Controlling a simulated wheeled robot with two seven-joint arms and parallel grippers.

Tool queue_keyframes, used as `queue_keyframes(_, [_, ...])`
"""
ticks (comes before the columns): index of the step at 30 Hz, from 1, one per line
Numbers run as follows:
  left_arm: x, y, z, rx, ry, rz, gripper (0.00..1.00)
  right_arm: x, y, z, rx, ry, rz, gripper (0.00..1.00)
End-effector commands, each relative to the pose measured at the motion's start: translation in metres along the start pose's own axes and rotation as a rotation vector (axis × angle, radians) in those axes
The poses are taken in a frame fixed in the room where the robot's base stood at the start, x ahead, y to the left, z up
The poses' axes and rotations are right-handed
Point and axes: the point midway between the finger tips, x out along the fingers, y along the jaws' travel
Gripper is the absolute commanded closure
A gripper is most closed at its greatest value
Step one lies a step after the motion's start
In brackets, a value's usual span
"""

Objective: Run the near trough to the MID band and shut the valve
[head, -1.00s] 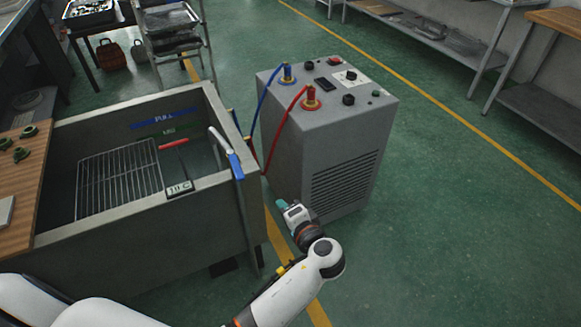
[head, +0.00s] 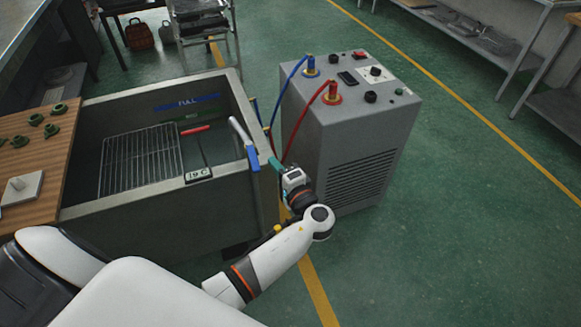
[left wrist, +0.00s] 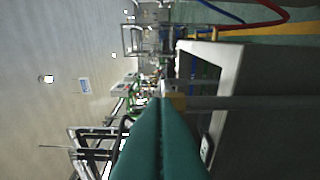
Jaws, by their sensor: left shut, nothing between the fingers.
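The near trough (head: 150,194) is a grey tank at the left of the head view. Inside it a blue FULL band (head: 187,103) and a darker green band (head: 190,118) mark the far wall; I cannot tell a water level. A grey pipe with a blue lever-like end (head: 252,158) stands at its right rim. My left gripper (head: 276,164) is shut and empty, just right of this rim and close to the blue part. My right gripper is out of view.
A grey chiller box (head: 345,130) with red and blue hoses stands right of the trough. A wire rack (head: 138,160) and a 19 C display (head: 199,174) are in the trough. A wooden board (head: 40,165) lies left. Floor at the right is clear.

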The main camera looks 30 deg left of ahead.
Motion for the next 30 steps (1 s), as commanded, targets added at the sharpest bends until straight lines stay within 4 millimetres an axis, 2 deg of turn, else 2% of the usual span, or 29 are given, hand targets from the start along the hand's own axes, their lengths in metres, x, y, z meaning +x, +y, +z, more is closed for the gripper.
queue_keyframes(1, [0.002,0.003,-0.006,-0.001,0.0,0.001,1.0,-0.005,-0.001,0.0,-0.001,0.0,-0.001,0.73])
queue_keyframes(6, [0.004,0.002,-0.016,-0.002,-0.001,0.0,1.0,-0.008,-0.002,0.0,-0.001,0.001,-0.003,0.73])
queue_keyframes(17, [0.004,0.001,-0.018,-0.002,-0.002,0.0,1.0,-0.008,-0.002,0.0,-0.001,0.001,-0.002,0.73])
queue_keyframes(24, [0.007,0.002,-0.035,0.001,-0.076,0.002,1.0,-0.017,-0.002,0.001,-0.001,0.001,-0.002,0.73])
queue_keyframes(30, [0.007,0.001,-0.034,-0.003,-0.086,0.001,1.0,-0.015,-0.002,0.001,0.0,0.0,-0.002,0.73])
